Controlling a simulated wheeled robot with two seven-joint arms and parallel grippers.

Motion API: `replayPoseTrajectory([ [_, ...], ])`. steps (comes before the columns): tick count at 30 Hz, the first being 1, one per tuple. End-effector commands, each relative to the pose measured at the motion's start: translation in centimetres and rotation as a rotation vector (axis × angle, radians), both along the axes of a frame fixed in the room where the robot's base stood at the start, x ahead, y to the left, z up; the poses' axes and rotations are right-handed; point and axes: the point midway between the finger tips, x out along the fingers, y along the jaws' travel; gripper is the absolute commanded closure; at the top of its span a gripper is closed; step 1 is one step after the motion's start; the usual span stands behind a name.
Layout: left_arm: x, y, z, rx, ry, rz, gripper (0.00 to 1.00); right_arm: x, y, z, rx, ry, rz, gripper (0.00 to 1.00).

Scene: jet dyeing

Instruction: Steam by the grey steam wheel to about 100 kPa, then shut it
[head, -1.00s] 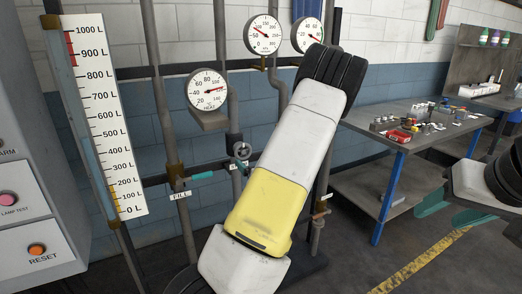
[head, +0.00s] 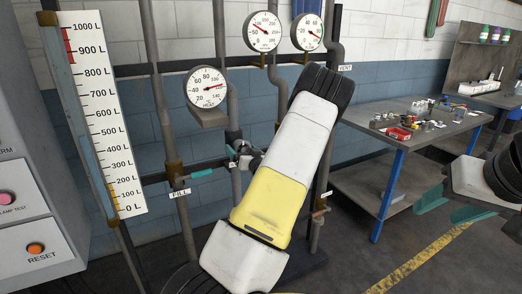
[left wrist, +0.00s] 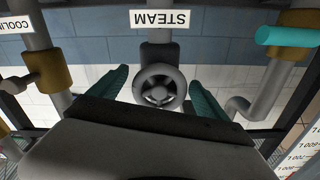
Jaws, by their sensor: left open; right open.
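The grey steam wheel (left wrist: 160,88) shows in the left wrist view, below the upside-down STEAM label (left wrist: 160,19). My left gripper (left wrist: 158,77) is open, with one teal finger on each side of the wheel and visible gaps between. In the head view the wheel (head: 238,149) is partly covered, and my left arm blocks much of the area around it. The HEAT gauge (head: 206,88) has its red needle pointing right. Two more gauges (head: 262,32) (head: 307,32) stand higher; their small figures are hard to read. My right gripper (head: 450,204) is open and empty at the right.
A level scale (head: 108,115) and the control cabinet (head: 35,215) stand at the left. The FILL label (head: 180,194) and teal handle (head: 201,174) are beside the wheel. A workbench (head: 430,135) with small items is at the right. The floor near the yellow line is clear.

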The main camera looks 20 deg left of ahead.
Motion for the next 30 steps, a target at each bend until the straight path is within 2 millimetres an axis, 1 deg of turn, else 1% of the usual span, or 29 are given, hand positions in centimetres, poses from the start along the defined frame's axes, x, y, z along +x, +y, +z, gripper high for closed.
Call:
replayPoseTrajectory([
  [2,-0.01,-0.01,-0.01,0.0,0.0,0.0,0.13,0.0,0.0,0.0,0.0,0.0,0.0,0.48],
  [3,-0.01,-0.01,-0.01,0.0,0.0,0.0,0.16,0.0,0.0,0.0,0.0,0.0,0.0,0.48],
  [5,-0.02,-0.02,-0.02,0.0,0.0,0.0,0.28,0.0,0.0,0.0,0.0,0.0,0.0,0.48],
  [6,-0.02,-0.02,-0.02,-0.001,0.001,0.0,0.36,0.0,0.0,0.0,0.0,0.0,0.0,0.48],
  [8,-0.03,-0.03,-0.02,-0.001,0.001,0.0,0.48,0.0,0.0,0.0,0.0,0.0,0.0,0.48],
  [9,-0.03,-0.03,-0.02,-0.001,0.001,0.0,0.56,0.0,0.0,0.0,0.0,0.0,0.0,0.48],
  [12,-0.02,-0.03,-0.02,-0.001,0.001,0.0,0.75,0.0,0.0,0.0,0.0,0.0,0.0,0.48],
  [22,-0.03,-0.04,-0.06,-0.037,-0.041,0.0,0.75,0.0,0.0,0.0,0.0,0.0,0.0,0.48],
  [30,0.0,-0.02,-0.03,-0.153,-0.177,0.001,0.75,0.0,0.0,0.0,0.0,0.0,0.0,0.48],
])
